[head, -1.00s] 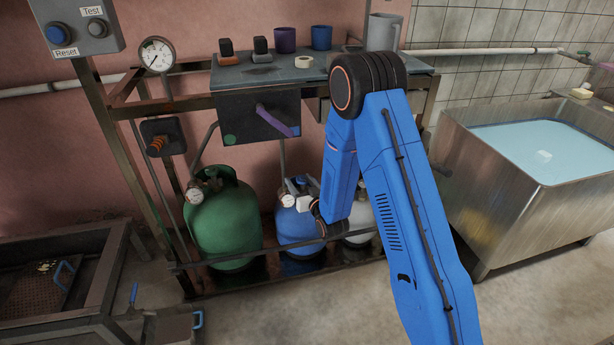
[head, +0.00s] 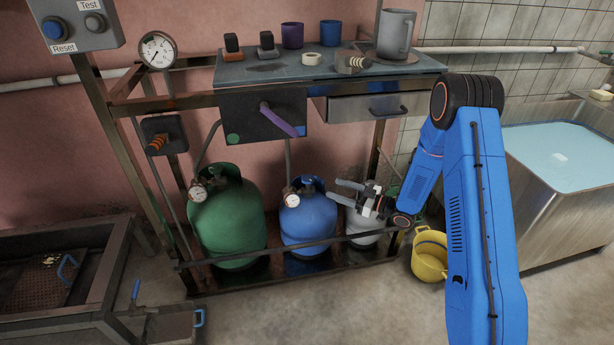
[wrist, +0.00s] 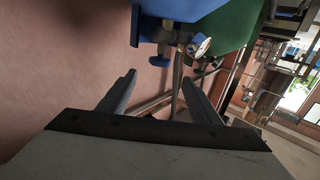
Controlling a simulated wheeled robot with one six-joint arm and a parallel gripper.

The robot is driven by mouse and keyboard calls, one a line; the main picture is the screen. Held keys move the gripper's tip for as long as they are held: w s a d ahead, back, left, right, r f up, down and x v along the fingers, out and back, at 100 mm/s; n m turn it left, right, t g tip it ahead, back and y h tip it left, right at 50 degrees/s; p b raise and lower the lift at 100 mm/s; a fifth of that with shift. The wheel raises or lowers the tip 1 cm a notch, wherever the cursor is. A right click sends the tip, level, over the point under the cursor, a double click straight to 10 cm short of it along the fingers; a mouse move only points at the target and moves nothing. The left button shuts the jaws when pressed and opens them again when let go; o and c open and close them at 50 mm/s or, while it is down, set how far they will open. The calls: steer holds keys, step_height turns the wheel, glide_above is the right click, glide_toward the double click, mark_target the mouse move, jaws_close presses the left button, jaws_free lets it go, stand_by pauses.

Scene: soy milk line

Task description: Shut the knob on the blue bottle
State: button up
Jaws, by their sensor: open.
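The blue bottle (head: 308,222) stands upright on the rack's low shelf, between the green bottle and a grey one. Its blue knob (head: 309,184) is on top, with a round gauge beside it. In the wrist view, which is upside down, the blue bottle (wrist: 185,8) is at the top edge and its knob (wrist: 160,60) is just beyond the fingertips. My gripper (head: 333,190) is open and empty, right of the knob and apart from it, its fingers pointing left. It also shows in the wrist view (wrist: 160,77). Whether the knob is turned open or shut cannot be told.
The green bottle (head: 228,220) is close on the left; the grey bottle (head: 366,228) is partly hidden behind my gripper. A rack rail (head: 290,248) runs in front of the bottles. The table (head: 285,72) is above. A yellow bucket (head: 430,256) stands right, partly behind my arm.

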mark_target(308, 180)
steer(key=x, duration=1.7)
steer(key=shift+a, duration=0.1)
steer(key=c, duration=1)
